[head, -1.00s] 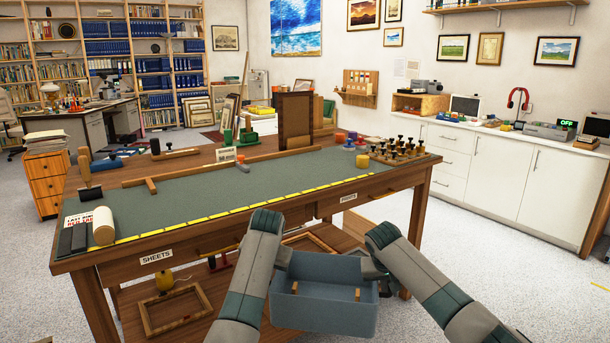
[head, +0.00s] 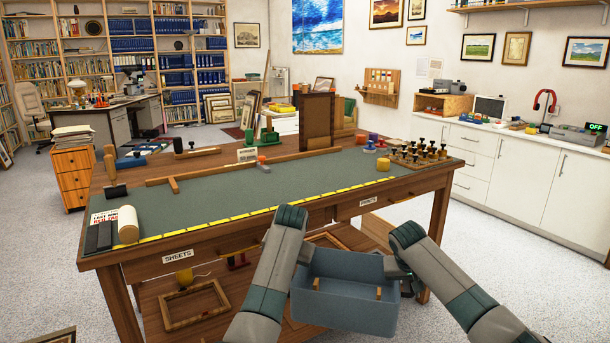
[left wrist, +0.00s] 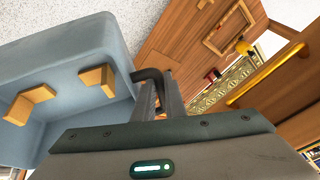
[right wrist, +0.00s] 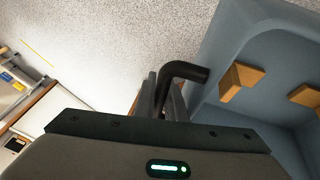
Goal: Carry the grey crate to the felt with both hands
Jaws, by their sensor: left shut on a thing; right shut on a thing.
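The grey crate (head: 345,312) hangs level in front of the table, below the tabletop, between my two arms. It holds small wooden blocks (left wrist: 97,78). My left gripper (left wrist: 165,95) is shut on the crate's dark handle on one end, and my right gripper (right wrist: 165,95) is shut on the dark handle on the other end. In the head view the fingers are mostly hidden by the arms. The green-grey felt (head: 225,199) covers the tabletop, with a yellow-and-black strip (head: 250,211) along its front edge.
A rack of dark-knobbed pieces (head: 420,153) stands at the right end. The felt's front middle is clear. Frames lie on the lower shelf.

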